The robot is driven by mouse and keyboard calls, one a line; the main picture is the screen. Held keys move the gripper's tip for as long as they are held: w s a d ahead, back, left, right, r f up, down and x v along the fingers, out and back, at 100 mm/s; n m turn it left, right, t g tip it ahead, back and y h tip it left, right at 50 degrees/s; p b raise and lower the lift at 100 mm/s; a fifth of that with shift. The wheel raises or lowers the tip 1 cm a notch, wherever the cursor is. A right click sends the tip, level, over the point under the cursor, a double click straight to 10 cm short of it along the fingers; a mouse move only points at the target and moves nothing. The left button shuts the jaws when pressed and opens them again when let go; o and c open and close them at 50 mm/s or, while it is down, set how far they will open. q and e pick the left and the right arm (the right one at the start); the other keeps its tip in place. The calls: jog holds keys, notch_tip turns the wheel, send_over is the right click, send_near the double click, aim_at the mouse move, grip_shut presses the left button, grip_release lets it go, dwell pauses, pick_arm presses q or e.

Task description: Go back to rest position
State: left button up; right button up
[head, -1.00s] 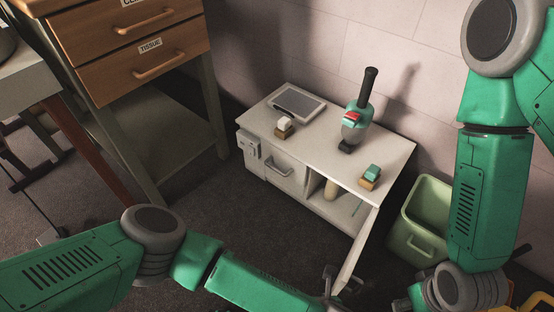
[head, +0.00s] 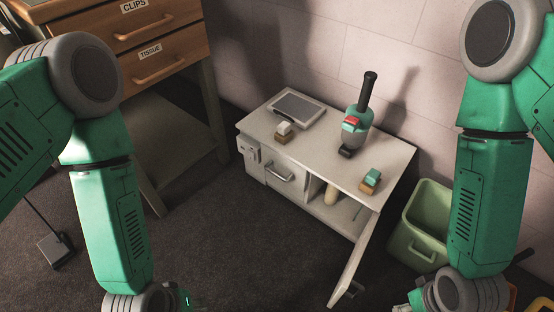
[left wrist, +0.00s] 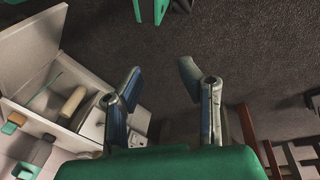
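My left gripper shows in the left wrist view (left wrist: 160,72), its two fingers spread apart with nothing between them and dark carpet beyond. In the head view my left arm hangs down on the left side, and its gripper is below the bottom edge. My right arm hangs down on the right side of the head view, and its fingers are not visible. A low white cabinet (head: 362,164) stands between the arms against the wall, with its right door (head: 352,270) open. It also shows at the left of the left wrist view (left wrist: 30,45), apart from the gripper.
On the cabinet are a grey tablet-like panel (head: 298,107), a green-and-grey device with a black handle (head: 369,92) and small blocks (head: 284,130). A green bin (head: 427,216) stands to the right. A wooden drawer unit (head: 150,60) is at upper left. Carpet between is clear.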

pick_arm(q)
jog(key=s+a+r+m+g+y+p, duration=0.1)
jog(key=s+a+r+m+y, duration=0.1)
jog(key=a+r+m, duration=0.6)
notch_tip(320, 180, up, 12)
jog(key=a+n+p, duration=0.1)
jog(key=n+p, duration=0.2)
jog(key=p, duration=1.1)
jog(key=shift+a+r+p, duration=0.2)
jog(key=shift+p, duration=0.15)
jog(key=shift+w+f, duration=0.1)
jog(key=shift+w, duration=0.05)
